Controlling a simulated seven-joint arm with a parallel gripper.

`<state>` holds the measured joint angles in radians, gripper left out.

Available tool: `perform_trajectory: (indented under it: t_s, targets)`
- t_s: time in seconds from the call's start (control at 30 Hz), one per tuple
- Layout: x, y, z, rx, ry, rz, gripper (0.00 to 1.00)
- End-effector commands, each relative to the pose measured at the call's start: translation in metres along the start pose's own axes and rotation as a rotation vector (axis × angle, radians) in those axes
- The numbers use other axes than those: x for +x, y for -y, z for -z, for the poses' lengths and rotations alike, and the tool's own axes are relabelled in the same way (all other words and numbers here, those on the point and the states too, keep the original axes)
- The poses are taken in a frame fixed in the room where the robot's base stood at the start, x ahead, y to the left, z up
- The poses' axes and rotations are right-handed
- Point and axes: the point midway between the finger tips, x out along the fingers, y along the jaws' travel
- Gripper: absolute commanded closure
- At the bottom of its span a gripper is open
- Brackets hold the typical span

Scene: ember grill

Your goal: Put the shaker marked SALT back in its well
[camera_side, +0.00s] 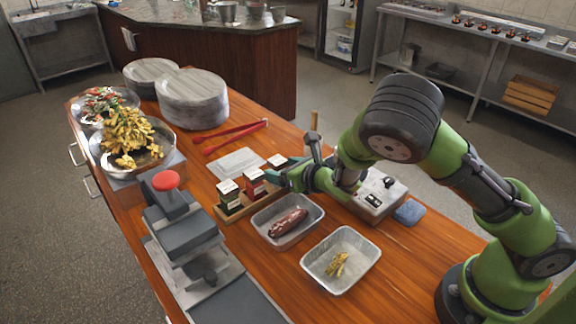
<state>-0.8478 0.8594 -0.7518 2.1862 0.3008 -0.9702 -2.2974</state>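A wooden shaker rack (226,217) stands mid-counter. A dark green shaker (230,197) with a white label and a red shaker (254,184) stand upright in it. A third pale-topped shaker (277,161) shows just behind my gripper, its body mostly hidden. The labels are too small to read, so I cannot tell which is marked SALT. My gripper (274,177) reaches in from the right, its teal fingertips beside the red shaker and in front of the third. Whether the fingers are open, or shut on a shaker, cannot be told. The wells are largely hidden.
A foil tray with meat (265,229) and a foil tray with yellow pieces (318,285) lie in front. Red tongs (231,133) and a clear sheet (236,163) lie behind. A grey press (185,225) stands left; a grey box (377,205) and blue sponge (409,212) right.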

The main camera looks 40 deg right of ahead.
Motion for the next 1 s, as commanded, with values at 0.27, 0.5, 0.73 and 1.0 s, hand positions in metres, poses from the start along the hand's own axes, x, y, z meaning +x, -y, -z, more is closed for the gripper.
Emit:
perform_trajectory:
  t_s: [0.27,0.5,0.73,1.0]
  targets:
    - [0.0,0.0,0.001,0.0,-0.001,0.0,0.21]
    - [-0.025,-0.001,0.0,0.0,-0.002,-0.002,0.21]
    - [-0.062,-0.001,-0.001,0.001,0.001,-0.002,0.21]
    - [-0.079,0.012,0.001,0.29,-0.056,0.049,0.21]
